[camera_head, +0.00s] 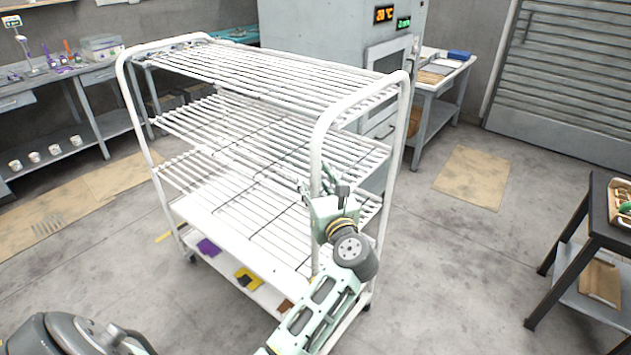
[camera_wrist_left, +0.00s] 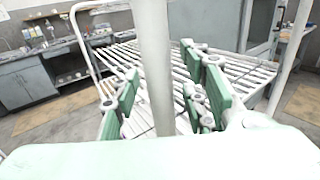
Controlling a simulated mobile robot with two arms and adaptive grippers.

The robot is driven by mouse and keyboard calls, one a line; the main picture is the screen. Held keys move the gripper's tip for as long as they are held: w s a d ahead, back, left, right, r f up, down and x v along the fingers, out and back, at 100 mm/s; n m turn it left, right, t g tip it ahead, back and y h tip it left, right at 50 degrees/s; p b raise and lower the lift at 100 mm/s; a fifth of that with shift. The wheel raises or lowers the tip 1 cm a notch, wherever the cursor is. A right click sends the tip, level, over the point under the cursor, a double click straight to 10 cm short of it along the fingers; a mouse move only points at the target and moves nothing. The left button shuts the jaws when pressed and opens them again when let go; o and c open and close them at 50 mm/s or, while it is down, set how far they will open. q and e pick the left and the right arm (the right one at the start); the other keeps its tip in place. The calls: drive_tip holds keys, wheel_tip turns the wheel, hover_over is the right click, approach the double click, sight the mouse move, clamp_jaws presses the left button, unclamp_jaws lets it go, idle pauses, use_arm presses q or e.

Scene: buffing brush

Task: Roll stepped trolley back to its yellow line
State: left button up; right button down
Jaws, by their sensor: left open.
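The white wire-shelf trolley (camera_head: 215,205) stands in the middle of the head view, upright on small casters. Its near right end has a white tube frame with a vertical post, which also shows in the wrist view (camera_wrist_left: 156,70). My left gripper (camera_head: 330,190) is at this post, about mid-height. In the wrist view its green fingers are spread, one on each side of the post, with gaps visible. A short piece of yellow line (camera_head: 164,236) shows on the floor left of the trolley; the trolley may hide more of it. My right gripper is not seen.
A grey cabinet (camera_head: 320,35) with displays stands close behind the trolley. Workbenches (camera_head: 95,78) line the left wall, and a side table (camera_head: 440,85) stands back right. A dark table (camera_head: 595,225) stands at right. Open floor (camera_head: 450,270) lies between it and the trolley.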

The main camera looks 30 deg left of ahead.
use_arm(q)
clamp_jaws()
drive_tip(key=shift+f, duration=0.1)
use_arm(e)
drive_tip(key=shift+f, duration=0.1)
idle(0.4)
